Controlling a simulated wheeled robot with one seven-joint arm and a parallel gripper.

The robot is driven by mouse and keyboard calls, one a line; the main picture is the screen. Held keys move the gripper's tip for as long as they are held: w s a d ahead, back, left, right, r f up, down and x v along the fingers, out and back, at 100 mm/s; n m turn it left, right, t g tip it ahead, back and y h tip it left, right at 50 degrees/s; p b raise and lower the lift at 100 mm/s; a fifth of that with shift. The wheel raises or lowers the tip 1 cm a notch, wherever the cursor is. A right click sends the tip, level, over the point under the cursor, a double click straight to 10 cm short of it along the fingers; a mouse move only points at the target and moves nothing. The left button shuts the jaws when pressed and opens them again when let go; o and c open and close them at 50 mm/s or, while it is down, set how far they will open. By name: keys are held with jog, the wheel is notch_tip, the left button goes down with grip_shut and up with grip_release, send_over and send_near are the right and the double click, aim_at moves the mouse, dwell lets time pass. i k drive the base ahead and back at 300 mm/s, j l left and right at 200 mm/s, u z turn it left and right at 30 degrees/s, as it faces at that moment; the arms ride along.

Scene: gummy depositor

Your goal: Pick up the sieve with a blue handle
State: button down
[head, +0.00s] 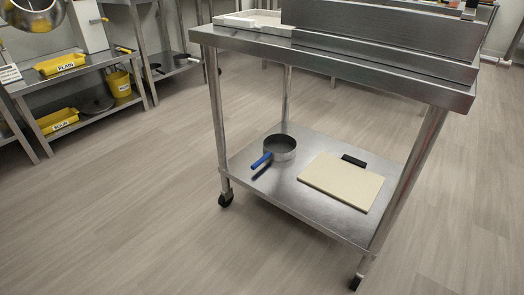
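The sieve (281,149) is a round metal pan-like piece with a blue handle (261,160). It sits on the lower shelf (310,215) of a steel wheeled table, towards the shelf's left side. Its handle points left and towards the front. The inside of the sieve is only partly visible. My gripper is not in view.
A cream board (341,181) and a black object (354,161) lie right of the sieve. The steel table top (330,66) overhangs the shelf, with a leg (217,125) at left. Racks with yellow trays (60,64) stand far left. The floor (120,200) in front is clear.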

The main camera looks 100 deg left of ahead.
aim_at(277, 146)
jog(key=u, duration=3.15)
jog(key=i+j+z, duration=0.2)
jog(key=i+z, duration=0.15)
jog(key=i+j+z, duration=0.35)
jog(key=i, duration=0.15)
jog(key=i+j+z, duration=0.35)
